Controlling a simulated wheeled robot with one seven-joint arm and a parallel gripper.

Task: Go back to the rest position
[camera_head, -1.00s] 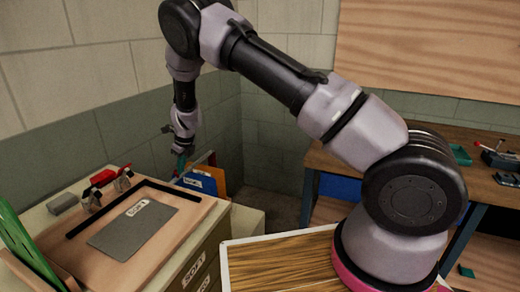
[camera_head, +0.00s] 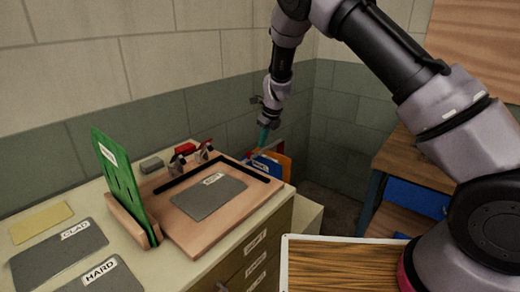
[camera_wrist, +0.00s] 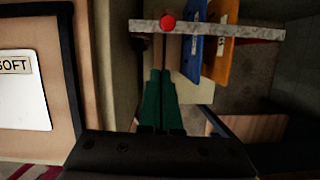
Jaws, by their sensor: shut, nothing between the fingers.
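My gripper (camera_head: 264,135) is beyond the back right corner of the cabinet top, beside the blue and orange folders, with its fingers pointing down. In the wrist view its green fingers (camera_wrist: 159,100) are shut together with nothing between them. A grey bar with a red knob (camera_wrist: 168,22) crosses just past the fingertips in that view; I cannot tell whether they touch. The blue folder (camera_wrist: 193,35) and the orange folder (camera_wrist: 222,45) hang to the right of the fingers. My arm reaches across the upper right of the head view.
A wooden board (camera_head: 180,236) on the cabinet holds a grey plate (camera_head: 208,197). A green panel (camera_head: 120,185) stands upright in a wooden holder. Plates labelled CLAD (camera_head: 60,256) and HARD (camera_head: 100,282) lie at the front left. A workbench (camera_head: 415,160) stands at the right.

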